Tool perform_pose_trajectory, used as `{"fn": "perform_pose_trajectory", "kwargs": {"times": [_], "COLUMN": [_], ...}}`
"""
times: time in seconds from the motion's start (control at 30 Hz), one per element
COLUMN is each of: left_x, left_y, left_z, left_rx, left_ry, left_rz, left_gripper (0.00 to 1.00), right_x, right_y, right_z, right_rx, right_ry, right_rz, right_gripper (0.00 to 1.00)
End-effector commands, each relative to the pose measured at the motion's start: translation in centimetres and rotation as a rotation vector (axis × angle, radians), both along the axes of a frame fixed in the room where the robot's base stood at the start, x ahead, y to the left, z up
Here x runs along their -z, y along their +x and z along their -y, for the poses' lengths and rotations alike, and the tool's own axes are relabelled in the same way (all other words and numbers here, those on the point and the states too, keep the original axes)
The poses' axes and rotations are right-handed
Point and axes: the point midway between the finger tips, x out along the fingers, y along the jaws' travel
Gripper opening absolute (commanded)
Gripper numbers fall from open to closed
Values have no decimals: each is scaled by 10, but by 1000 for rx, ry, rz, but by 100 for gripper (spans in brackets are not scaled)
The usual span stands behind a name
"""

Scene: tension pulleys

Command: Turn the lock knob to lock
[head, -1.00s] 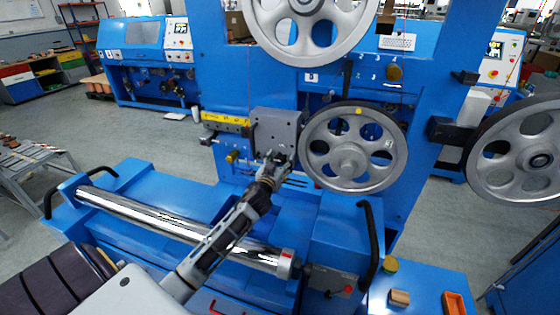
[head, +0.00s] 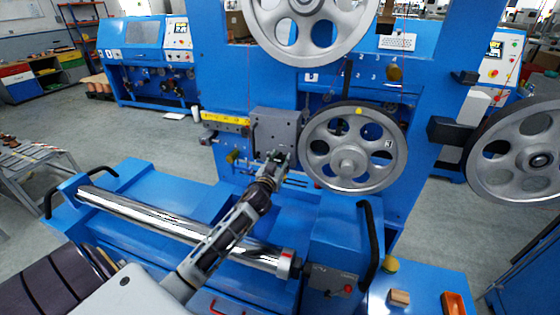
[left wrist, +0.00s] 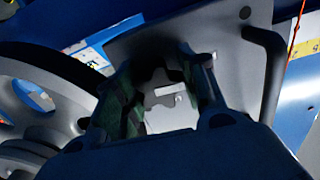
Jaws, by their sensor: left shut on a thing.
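The lock knob is a dark lobed shape (left wrist: 157,80) between the fingers in the left wrist view, in front of a grey plate. In the head view the knob is hidden behind my left gripper (head: 277,158). That gripper is shut on the knob at the lower part of the grey block (head: 276,128), left of the lower spoked pulley (head: 349,166). Its two fingers (left wrist: 165,92) stand on either side of the knob in the left wrist view. Which way the knob points is hard to tell. My right gripper is not in view.
A yellow scale strip (head: 226,119) runs left from the grey block. A large pulley (head: 310,28) hangs above and another (head: 520,152) stands at right. A shiny roller (head: 150,216) lies below my forearm. A black handle (head: 369,230) rises at right.

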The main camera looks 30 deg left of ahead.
Motion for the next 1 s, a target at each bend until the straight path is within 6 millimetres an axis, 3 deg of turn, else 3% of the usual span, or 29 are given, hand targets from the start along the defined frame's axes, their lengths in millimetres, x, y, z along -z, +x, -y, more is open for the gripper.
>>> {"fn": "perform_pose_trajectory", "kwargs": {"times": [0.37, 1.0], "left_x": [-1, -3], "left_y": [0, 0], "left_z": [0, -1], "left_rx": [1, 0], "left_ry": [204, 728], "left_rz": [-49, -176], "left_gripper": [17, 17], "right_x": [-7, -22], "right_y": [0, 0], "right_z": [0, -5], "right_rx": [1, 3], "right_ry": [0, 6], "right_rz": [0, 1], "right_gripper": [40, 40]}}
